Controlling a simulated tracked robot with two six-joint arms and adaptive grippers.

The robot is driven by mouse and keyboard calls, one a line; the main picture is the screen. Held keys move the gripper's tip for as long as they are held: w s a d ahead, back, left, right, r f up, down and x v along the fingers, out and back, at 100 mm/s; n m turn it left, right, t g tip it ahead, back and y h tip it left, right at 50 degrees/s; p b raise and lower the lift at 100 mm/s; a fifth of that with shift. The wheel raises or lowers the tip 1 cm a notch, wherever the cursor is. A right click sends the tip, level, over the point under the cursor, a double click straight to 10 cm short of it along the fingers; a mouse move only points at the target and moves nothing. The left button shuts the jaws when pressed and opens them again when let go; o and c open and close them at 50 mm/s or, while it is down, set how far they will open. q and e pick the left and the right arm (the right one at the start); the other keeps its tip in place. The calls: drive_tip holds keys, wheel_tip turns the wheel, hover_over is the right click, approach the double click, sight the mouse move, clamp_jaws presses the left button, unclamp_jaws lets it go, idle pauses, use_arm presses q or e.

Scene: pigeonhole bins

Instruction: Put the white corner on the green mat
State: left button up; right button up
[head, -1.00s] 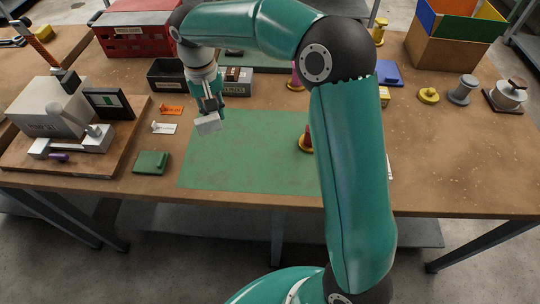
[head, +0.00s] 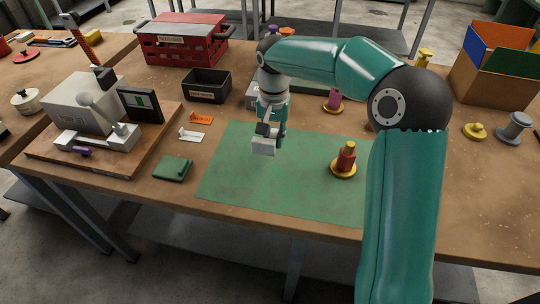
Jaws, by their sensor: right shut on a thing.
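The white corner (head: 263,147), a small pale block, is at the tips of my right gripper (head: 267,132). That gripper is shut on it and points down over the upper middle of the green mat (head: 240,190). I cannot tell whether the corner touches the mat or hangs just above it. The green mat lies flat on the brown table, its right part hidden behind my right arm. My left gripper is not in view.
A red and yellow stacked piece (head: 345,161) stands on the mat's right part. A black bin (head: 207,86) and red crate (head: 185,42) are behind. A green block (head: 172,168), an orange tag (head: 195,118) and a white tag (head: 192,135) lie left. The mat's front left is clear.

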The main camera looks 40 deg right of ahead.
sight(273, 161)
drive_tip(key=shift+f, duration=2.8)
drive_tip(key=o, duration=0.8)
drive_tip(key=shift+f, duration=0.1)
wheel_tip(273, 161, up, 12)
drive_tip(key=shift+r+p, duration=0.15)
drive_tip(key=shift+p, duration=0.25)
